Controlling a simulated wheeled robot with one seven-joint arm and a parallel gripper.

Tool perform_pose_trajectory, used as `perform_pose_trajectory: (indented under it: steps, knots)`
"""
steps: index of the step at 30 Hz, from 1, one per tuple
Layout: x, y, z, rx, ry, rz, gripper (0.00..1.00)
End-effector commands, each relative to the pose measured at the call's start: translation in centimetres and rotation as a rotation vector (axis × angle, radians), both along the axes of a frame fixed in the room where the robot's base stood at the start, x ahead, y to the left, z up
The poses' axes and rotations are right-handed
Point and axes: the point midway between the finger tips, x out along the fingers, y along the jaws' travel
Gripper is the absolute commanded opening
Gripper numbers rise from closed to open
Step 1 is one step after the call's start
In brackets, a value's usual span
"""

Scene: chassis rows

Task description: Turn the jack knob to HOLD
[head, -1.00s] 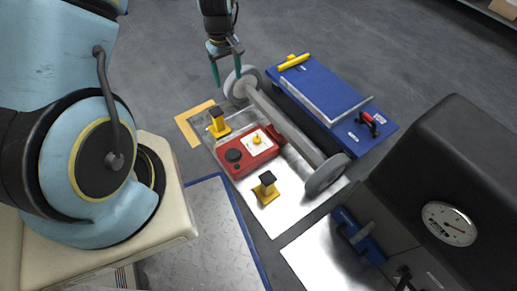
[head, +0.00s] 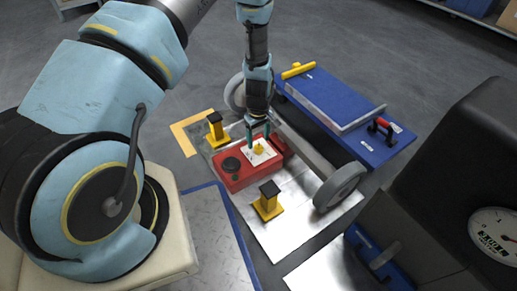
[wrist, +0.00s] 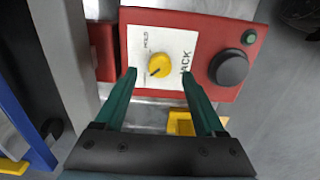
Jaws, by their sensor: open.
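The red jack (head: 233,172) sits on the metal plate, with a white label panel (head: 264,158) on top. The yellow jack knob (wrist: 159,66) sits on this panel in the wrist view, with a dark pointer line slanting to the lower left. The word HOLD is printed above the knob there; the lower marking is too small to read. My gripper (head: 257,130) is above the panel in the head view. In the wrist view its green fingers (wrist: 158,85) are open, one on each side of the knob, apart from it and holding nothing.
Yellow stands with black tops (head: 268,203) (head: 216,131) flank the jack. A grey axle with wheels (head: 340,187) lies behind it. A blue cart (head: 365,145) is beyond. A black round cap (wrist: 229,68) is on the jack beside the panel.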

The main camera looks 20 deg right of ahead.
Motion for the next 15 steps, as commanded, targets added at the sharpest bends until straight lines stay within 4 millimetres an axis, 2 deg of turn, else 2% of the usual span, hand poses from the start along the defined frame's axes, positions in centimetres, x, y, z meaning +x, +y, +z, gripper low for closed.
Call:
perform_pose_trajectory:
  steps: [1,6,15]
  knots:
    - [0.0,0.0,-1.3,0.001,0.001,0.000,0.71]
    - [0.0,0.0,-3.1,0.001,0.001,-0.001,0.71]
    - [0.0,0.0,-3.7,-0.001,0.000,-0.002,0.71]
